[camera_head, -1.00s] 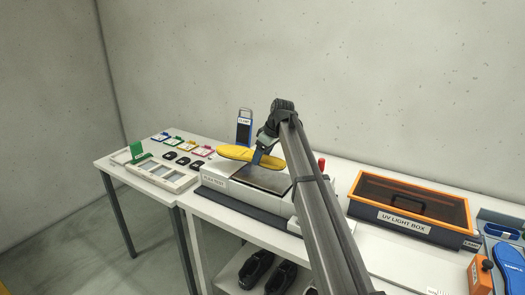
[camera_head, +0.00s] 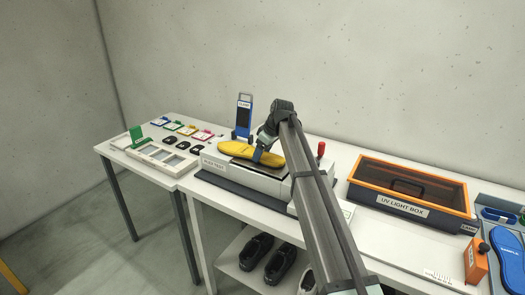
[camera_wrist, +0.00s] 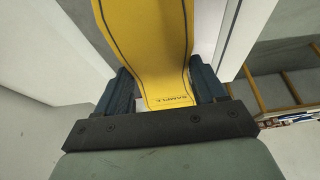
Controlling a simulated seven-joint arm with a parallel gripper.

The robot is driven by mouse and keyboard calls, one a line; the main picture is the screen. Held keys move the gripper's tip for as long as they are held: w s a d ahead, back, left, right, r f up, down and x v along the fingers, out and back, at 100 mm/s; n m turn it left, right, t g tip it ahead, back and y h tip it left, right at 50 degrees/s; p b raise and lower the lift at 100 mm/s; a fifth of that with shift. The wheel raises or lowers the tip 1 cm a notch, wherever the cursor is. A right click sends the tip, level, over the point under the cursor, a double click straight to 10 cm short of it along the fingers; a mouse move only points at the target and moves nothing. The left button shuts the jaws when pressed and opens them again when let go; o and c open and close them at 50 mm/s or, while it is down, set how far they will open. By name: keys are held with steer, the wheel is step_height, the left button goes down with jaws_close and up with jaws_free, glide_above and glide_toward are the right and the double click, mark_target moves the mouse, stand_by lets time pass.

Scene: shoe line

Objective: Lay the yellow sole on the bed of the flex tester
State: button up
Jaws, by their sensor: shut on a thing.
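The yellow sole (camera_head: 240,151) lies nearly level over the bed (camera_head: 266,171) of the flex tester (camera_head: 215,162), a white machine with a dark base. I cannot tell whether the sole touches the bed. My gripper (camera_head: 258,157) is shut on one end of the sole, and the rest reaches out to the left. In the wrist view, the sole (camera_wrist: 150,45) runs up between the two fingers of my gripper (camera_wrist: 163,88), with the word SAMPLE near its held end. The sole and my arm hide much of the bed.
A blue clamp-like stand (camera_head: 244,115) is behind the tester, and a red-knobbed lever (camera_head: 321,149) rises at its right. An orange-framed UV light box (camera_head: 410,188) is further right. A side table (camera_head: 115,152) at left holds a white tray and coloured cards.

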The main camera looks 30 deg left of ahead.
steer(key=o, duration=1.3)
steer(key=v, duration=1.4)
steer(key=shift+f, duration=0.15)
